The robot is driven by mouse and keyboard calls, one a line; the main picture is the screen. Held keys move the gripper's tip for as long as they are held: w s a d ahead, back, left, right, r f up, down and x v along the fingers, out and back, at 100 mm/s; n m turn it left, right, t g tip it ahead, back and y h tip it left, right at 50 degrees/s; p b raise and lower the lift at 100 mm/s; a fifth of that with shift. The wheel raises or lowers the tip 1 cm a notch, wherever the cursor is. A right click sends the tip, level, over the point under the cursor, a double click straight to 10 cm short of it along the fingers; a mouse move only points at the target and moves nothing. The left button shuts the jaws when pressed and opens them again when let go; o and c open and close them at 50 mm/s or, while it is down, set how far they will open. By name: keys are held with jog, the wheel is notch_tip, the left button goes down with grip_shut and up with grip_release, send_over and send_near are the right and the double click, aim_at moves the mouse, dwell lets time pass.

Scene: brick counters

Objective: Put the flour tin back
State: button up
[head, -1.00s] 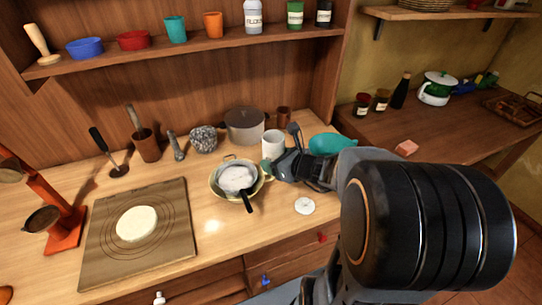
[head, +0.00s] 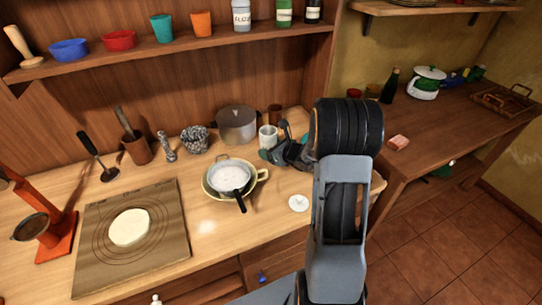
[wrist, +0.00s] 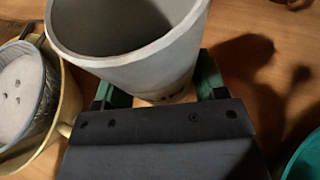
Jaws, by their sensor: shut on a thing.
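A white open-topped tin (head: 268,138) is on or just above the counter, right of the yellow bowl. My gripper (head: 274,153) is shut on it from the right. In the wrist view the tin (wrist: 130,50) fills the top middle, with the green fingers of my gripper (wrist: 158,88) on either side. I see its empty-looking inside and small dark marks low on its wall; I cannot read them. A pale bottle-like container (head: 241,16) on the shelf bears lettering I cannot read surely. I cannot tell whether its base touches the counter.
The yellow bowl (head: 258,176) with a sieve of white powder (head: 229,177) stands close left. A grey pot (head: 237,124) is behind; a white disc (head: 299,203) lies in front. The shelf (head: 140,60) holds bowls, cups and bottles. A teal bowl (wrist: 304,158) is close right.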

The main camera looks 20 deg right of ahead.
jog(key=shift+w+d+f, duration=0.1)
jog(key=shift+w+f, duration=0.15)
jog(key=shift+f, duration=0.1)
notch_tip(320, 180, down, 3)
jog(key=shift+r+p, duration=0.15)
jog(key=shift+p, duration=0.15)
jog(key=shift+f+b, duration=0.35)
jog(key=o, duration=1.1)
jog(key=shift+o, duration=0.2)
jog(key=shift+r, duration=0.1)
